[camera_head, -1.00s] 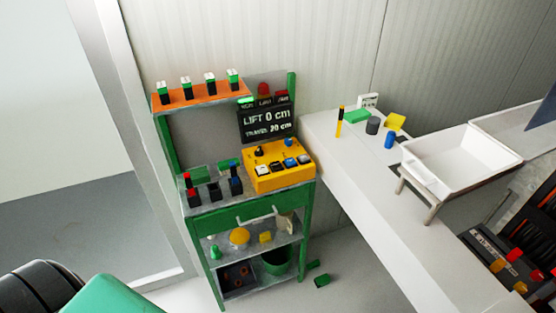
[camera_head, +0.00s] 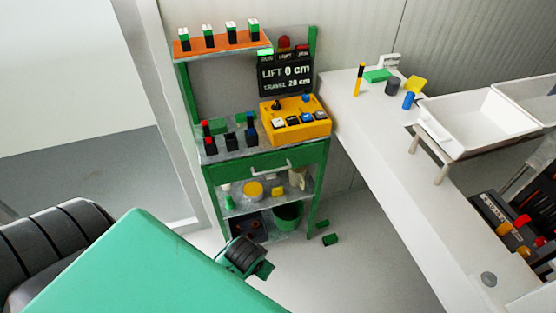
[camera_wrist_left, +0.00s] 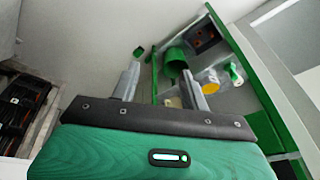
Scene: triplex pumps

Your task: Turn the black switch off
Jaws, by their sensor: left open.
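A yellow control box (camera_head: 296,128) sits on the green bench's top. A black knob or lever (camera_head: 278,105) stands behind the row. My left arm comes in from the lower left of the head view, below and in front of the bench. My left gripper (camera_wrist_left: 160,86) is open and empty in the left wrist view, its fingers pointing toward the bench's lower shelves. My right gripper is not in view.
A display (camera_head: 286,78) reads LIFT 0 cm. Black blocks with coloured levers (camera_head: 231,141) stand left of the box. A drawer handle (camera_head: 263,171) projects below. A white counter (camera_head: 375,140) with trays lies to the right. A green block (camera_head: 330,240) lies on the floor.

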